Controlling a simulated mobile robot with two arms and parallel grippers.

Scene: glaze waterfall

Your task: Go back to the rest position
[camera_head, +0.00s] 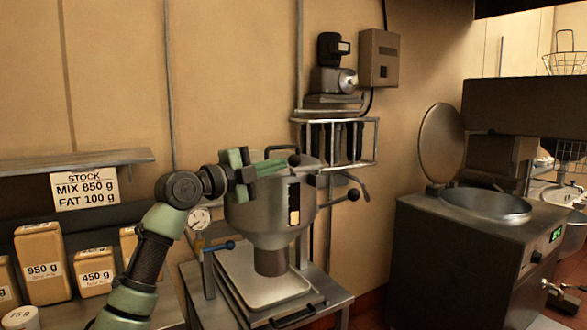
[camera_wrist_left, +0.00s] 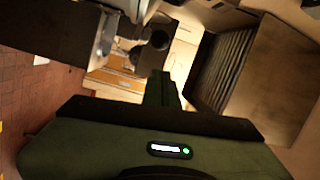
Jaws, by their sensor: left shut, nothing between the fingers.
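My left arm comes in from the left in the head view. My left gripper (camera_head: 285,164) is shut and empty, in front of the upper part of a grey metal hopper (camera_head: 270,215); I cannot tell whether it touches it. In the left wrist view, the shut green fingers (camera_wrist_left: 162,90) point away from the camera with nothing between them. My right gripper is in neither view.
A tray (camera_head: 262,285) lies under the hopper on a metal stand. Boxes labelled 950 g (camera_head: 42,265) and 450 g (camera_head: 93,270) stand at left below a shelf (camera_head: 75,160). A kettle with a raised lid (camera_head: 441,143) stands at right. A wire rack (camera_head: 360,142) hangs behind.

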